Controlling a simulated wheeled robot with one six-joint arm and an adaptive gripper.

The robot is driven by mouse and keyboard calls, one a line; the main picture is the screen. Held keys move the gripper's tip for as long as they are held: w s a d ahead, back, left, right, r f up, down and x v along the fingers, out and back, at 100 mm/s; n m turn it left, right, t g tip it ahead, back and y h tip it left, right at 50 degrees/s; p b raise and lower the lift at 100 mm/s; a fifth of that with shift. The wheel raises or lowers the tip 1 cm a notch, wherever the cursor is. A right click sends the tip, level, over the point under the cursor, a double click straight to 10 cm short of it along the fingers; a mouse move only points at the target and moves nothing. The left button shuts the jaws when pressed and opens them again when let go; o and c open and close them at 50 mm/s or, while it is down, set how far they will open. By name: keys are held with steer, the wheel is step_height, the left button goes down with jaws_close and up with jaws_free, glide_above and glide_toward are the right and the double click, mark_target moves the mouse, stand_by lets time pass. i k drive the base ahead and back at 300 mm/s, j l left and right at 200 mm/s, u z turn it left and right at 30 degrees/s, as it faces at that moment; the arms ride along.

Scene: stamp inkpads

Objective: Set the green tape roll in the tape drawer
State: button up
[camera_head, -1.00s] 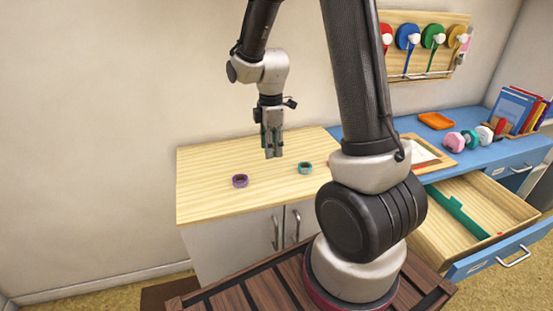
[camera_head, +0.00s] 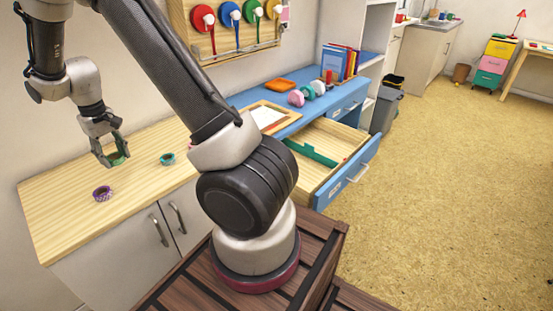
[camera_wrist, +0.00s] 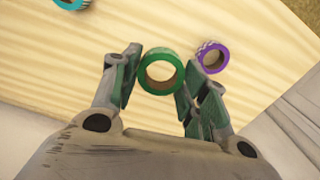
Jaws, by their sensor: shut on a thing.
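The green tape roll (camera_wrist: 161,71) is between the two fingertips of my gripper (camera_wrist: 160,75) in the wrist view, with its hole facing the camera. My gripper is shut on it. In the head view, my gripper (camera_head: 112,150) holds the green roll (camera_head: 119,158) above the wooden tabletop, partly hidden by the fingers. An open drawer (camera_head: 352,140) with a blue front and light wood inside is to the right. A green strip (camera_head: 312,152) divides its inside. I cannot read its label.
A teal roll (camera_head: 167,159) and a purple patterned roll (camera_head: 102,193) lie on the wooden tabletop (camera_head: 60,215). The blue counter (camera_head: 262,98) holds a framed board (camera_head: 268,115), an orange tray (camera_head: 281,85) and several stamps. Open floor (camera_head: 440,200) lies right of the drawer.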

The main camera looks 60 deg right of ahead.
mark_target(302, 174)
steer(key=k+l+z, duration=0.3)
steer(key=l, duration=0.45)
steer(key=k+l+z, duration=0.2)
steer(key=k+l, duration=0.1)
steer(key=l, duration=0.1)
